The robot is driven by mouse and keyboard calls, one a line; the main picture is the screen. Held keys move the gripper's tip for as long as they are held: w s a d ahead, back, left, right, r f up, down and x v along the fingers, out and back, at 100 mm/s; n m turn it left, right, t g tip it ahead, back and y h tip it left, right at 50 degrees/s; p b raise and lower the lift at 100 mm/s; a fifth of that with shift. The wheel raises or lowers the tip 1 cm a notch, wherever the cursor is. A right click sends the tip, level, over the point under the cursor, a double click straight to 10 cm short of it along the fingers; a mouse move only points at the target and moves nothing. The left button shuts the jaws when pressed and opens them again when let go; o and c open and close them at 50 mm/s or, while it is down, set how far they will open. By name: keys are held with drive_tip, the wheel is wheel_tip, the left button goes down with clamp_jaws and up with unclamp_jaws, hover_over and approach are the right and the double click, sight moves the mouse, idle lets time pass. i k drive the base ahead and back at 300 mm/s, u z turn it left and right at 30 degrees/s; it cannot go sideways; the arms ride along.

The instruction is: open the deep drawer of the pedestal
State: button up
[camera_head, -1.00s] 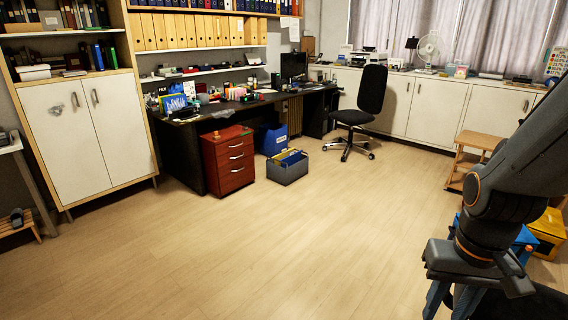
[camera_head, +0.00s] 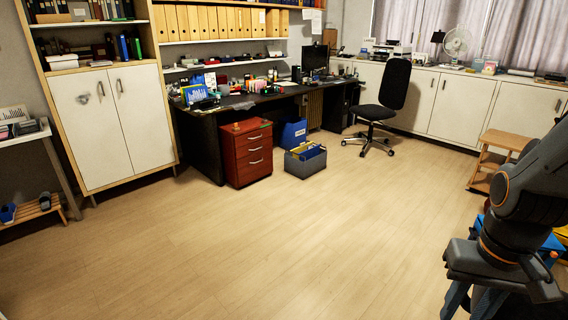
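The red-brown pedestal (camera_head: 231,157) stands on the floor at the left end of the dark desk, across the room. Its front shows three drawers with silver handles, all shut. The bottom drawer (camera_head: 256,166) looks the tallest. My arm comes in at the right edge of the view, well apart from the pedestal.
A grey crate with folders (camera_head: 306,167) stands just right of the pedestal, with a blue box (camera_head: 293,133) behind it. A black office chair (camera_head: 380,105) is farther right. A wooden step stool (camera_head: 490,160) stands near my arm. The floor (camera_head: 260,245) before the pedestal is clear.

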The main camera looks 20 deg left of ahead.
sight(250, 168)
drive_tip(key=u, duration=0.65)
drive_tip(key=i, duration=1.25)
drive_tip(key=u, duration=0.9)
drive_tip(key=i, duration=1.75)
drive_tip(key=z, duration=0.65)
drive_tip(key=i, duration=1.5)
drive_tip(key=z, duration=1)
drive_tip(key=i, duration=0.2)
drive_tip(key=z, duration=0.05)
